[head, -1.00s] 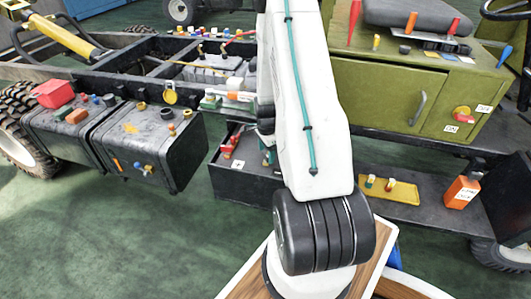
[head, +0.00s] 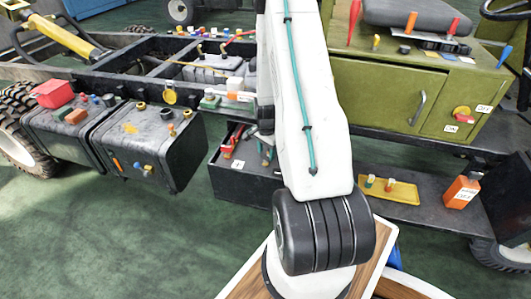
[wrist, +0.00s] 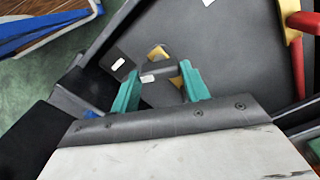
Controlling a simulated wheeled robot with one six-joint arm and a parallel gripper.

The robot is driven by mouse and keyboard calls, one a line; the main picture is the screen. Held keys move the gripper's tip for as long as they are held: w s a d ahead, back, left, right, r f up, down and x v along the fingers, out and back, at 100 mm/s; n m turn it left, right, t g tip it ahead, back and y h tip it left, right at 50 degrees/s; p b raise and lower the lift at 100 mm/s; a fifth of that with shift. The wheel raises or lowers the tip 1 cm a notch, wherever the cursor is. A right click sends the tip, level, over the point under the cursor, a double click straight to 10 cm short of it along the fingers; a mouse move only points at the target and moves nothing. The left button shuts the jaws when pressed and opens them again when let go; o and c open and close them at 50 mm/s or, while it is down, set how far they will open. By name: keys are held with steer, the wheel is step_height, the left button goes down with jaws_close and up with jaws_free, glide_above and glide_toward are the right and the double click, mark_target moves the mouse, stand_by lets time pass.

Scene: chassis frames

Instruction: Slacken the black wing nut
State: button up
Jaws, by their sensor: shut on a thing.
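The black wing nut (wrist: 159,68) shows in the wrist view as a dark bar with brass-coloured pieces beside it. My gripper (wrist: 161,76) has a teal finger on each side of it and is shut on it. Where the fingers touch it is hard to see. In the head view my gripper (head: 267,151) is low over the open black box (head: 240,184), largely behind my arm. The wing nut cannot be made out there.
A red clamp (head: 230,140) with a plus label stands left of my gripper in the box; red and yellow parts (wrist: 294,40) edge the wrist view. Black tanks (head: 150,150) lie left, the olive cabinet (head: 375,95) right. A yellow tray (head: 388,194) is on the lower shelf.

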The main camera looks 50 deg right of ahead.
mark_target(266, 154)
steer(key=shift+s+a+n, duration=0.1)
steer(key=shift+s+n, duration=0.05)
steer(key=shift+n, duration=0.25)
steer(key=o, duration=1)
steer(key=shift+r, duration=0.15)
step_height(266, 154, up, 7)
steer(key=shift+r, duration=0.25)
